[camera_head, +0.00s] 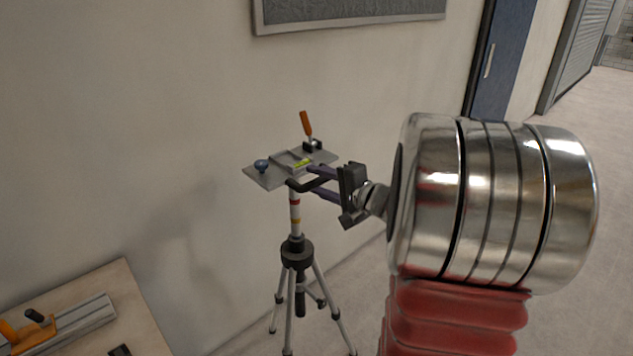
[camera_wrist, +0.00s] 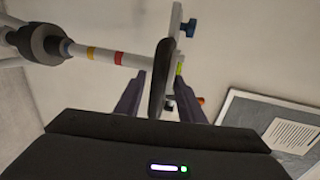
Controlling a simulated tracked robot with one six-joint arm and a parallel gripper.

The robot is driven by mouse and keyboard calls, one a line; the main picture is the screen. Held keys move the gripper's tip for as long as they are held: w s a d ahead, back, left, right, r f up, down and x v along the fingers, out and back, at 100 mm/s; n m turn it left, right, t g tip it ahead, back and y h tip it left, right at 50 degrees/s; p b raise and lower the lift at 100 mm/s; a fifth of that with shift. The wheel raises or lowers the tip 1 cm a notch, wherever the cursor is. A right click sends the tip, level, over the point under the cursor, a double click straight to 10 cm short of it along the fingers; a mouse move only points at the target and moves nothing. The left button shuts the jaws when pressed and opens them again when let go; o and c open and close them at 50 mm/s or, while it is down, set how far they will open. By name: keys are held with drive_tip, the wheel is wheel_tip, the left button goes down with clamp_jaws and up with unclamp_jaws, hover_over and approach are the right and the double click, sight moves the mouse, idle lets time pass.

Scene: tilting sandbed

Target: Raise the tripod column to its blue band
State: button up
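The tripod (camera_head: 296,255) stands upright by the wall with its legs spread. The column lies sideways in the wrist view (camera_wrist: 104,56). A grey plate (camera_head: 265,180) tops it, and a black handle (camera_head: 318,182) extends from beneath. My gripper (camera_head: 312,181) has its two purple fingers on either side of this handle. In the wrist view the handle (camera_wrist: 161,75) runs between the fingers, with apparent gaps, so the gripper looks open.
The plate carries a blue knob (camera_head: 261,165), a yellow-green level (camera_head: 302,163) and an orange-handled lever (camera_head: 306,125). A wooden-topped bench (camera_head: 130,310) with a metal rail stands at lower left. The wall is close behind; open floor lies to the right.

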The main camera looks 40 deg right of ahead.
drive_tip(key=v, duration=1.3)
drive_tip(key=shift+s, duration=0.35)
drive_tip(key=s+a+f+n+g+y, duration=0.1)
drive_tip(key=a+f+n+g, duration=0.15)
drive_tip(key=a, duration=0.55)
drive_tip(key=s+a+f+n+g+y, duration=0.15)
drive_tip(key=a+n+g, duration=0.25)
drive_tip(key=a, duration=0.4)
drive_tip(key=s+a+f+n+g+y, duration=0.1)
drive_tip(key=a+f+n+g, duration=0.2)
drive_tip(key=a, duration=0.5)
drive_tip(key=s+a+r+n+h, duration=0.2)
drive_tip(key=s+a+n+h, duration=0.3)
drive_tip(key=s+n, duration=0.1)
drive_tip(key=shift+s+n, duration=0.3)
drive_tip(key=shift+n, duration=0.35)
drive_tip(key=shift+a+g, duration=0.15)
drive_tip(key=shift+g, duration=0.1)
idle(1.0)
